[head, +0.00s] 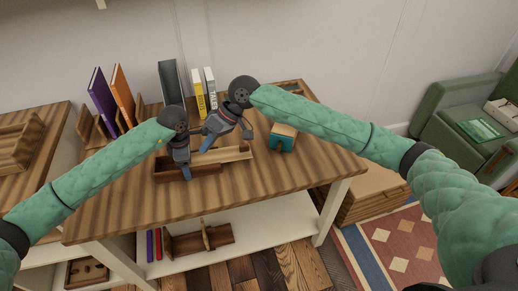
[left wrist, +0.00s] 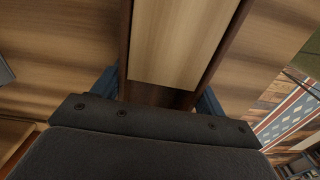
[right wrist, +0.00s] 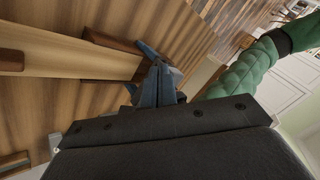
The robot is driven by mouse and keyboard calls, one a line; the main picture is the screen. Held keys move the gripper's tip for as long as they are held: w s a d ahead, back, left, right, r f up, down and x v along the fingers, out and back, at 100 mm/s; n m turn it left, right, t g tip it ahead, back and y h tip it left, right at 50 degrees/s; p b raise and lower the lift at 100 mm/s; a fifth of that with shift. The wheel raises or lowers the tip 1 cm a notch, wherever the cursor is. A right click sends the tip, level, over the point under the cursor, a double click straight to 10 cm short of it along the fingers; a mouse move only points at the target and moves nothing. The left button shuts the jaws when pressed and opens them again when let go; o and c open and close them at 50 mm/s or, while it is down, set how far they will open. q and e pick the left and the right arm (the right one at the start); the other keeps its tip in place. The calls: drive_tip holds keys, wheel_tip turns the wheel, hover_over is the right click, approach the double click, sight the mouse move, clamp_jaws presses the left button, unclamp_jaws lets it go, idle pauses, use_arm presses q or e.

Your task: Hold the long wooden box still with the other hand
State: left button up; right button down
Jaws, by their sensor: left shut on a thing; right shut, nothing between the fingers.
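The long wooden box (head: 205,172) lies on the striped table, dark-walled, with a pale lid (head: 225,155) that reaches out past its right end. My left gripper (head: 184,172) comes down over the box's left part. In the left wrist view its blue fingers (left wrist: 157,95) sit on both sides of the dark walls, with the pale lid (left wrist: 180,40) between the walls. My right gripper (head: 206,146) is shut and empty just behind the box and lid. In the right wrist view its closed fingertips (right wrist: 155,75) are close beside the pale wood; contact is unclear.
A teal box with a wooden top (head: 283,138) stands right of the box. Books (head: 103,98) in a wooden holder stand at the back left, more books (head: 198,95) behind my grippers. Bare tabletop (head: 125,190) lies left and in front. A shelf below holds books and a wooden rack.

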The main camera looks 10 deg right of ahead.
drive_tip(key=s+d+f+m+t+y, duration=0.1)
drive_tip(key=d+f+m+t, duration=0.2)
drive_tip(key=d+m, duration=0.3)
drive_tip(key=s+d+f+m+t+y, duration=0.1)
drive_tip(key=d+m+t, duration=0.5)
drive_tip(key=d, duration=0.6)
drive_tip(key=s+d+f+m+t+y, duration=0.1)
drive_tip(key=d+f+m+t+y, duration=0.2)
drive_tip(key=d, duration=0.6)
wheel_tip(320, 180, down, 2)
drive_tip(key=shift+s+f+m+t, duration=0.15)
drive_tip(key=shift+m+t, duration=0.45)
drive_tip(key=shift+m, duration=0.3)
drive_tip(key=shift+w+f+m+t, duration=0.1)
drive_tip(key=shift+m+t, duration=0.5)
drive_tip(key=shift+m, duration=0.3)
drive_tip(key=x, duration=0.9)
drive_tip(key=a, duration=0.3)
drive_tip(key=shift+w+a+f, duration=0.1)
drive_tip(key=shift+w, duration=0.15)
drive_tip(key=shift+a, duration=0.6)
